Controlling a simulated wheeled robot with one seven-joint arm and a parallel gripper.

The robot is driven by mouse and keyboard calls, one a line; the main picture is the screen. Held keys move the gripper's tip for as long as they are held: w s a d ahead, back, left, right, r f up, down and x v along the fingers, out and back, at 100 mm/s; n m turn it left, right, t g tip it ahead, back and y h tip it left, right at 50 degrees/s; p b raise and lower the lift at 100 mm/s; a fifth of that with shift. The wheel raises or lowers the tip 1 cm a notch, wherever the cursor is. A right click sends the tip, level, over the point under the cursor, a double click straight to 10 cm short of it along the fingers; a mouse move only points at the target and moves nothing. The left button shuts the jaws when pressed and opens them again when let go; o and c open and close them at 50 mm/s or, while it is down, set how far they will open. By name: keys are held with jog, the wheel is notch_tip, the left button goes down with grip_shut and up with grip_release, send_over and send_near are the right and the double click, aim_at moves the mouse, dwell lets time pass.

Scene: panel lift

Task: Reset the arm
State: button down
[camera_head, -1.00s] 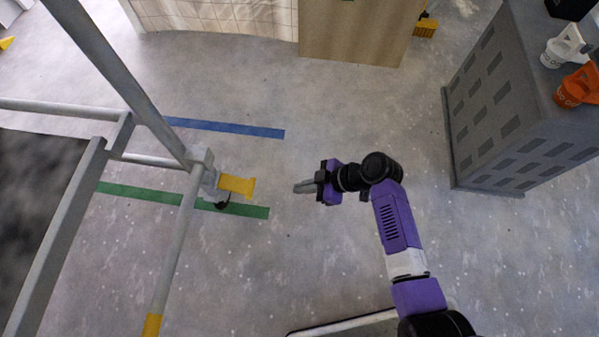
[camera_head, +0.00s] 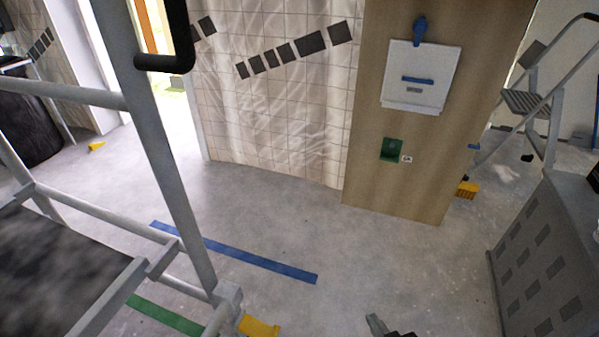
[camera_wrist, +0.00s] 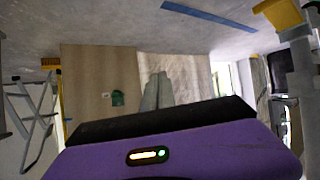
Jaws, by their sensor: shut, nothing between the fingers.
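My gripper (camera_head: 377,325) shows only as a grey tip and a bit of dark arm at the bottom edge of the head view, over bare floor. The rest of my arm is out of that view. In the wrist view, which is upside down, its grey fingers (camera_wrist: 157,92) are together with nothing between them. My purple wrist housing fills the lower part of that view.
A metal frame with rails (camera_head: 165,170) stands at left, with a yellow part (camera_head: 258,327) near its foot. A grey cabinet (camera_head: 545,260) stands at right. A wooden panel (camera_head: 385,190) and tiled wall (camera_head: 275,130) stand ahead. Open floor lies between, with blue tape (camera_head: 265,262).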

jog(key=s+d+r+m+t+h, duration=0.1)
jog(key=s+r+m+t, duration=0.1)
jog(key=s+r, duration=1.05)
jog(key=s+d+r+m+t+h, duration=0.1)
jog(key=s+r, duration=0.7)
jog(key=s, duration=1)
notch_tip(320, 180, up, 30)
jog(key=p, duration=3)
jog(key=shift+s+f, duration=0.15)
jog(key=shift+s, duration=0.1)
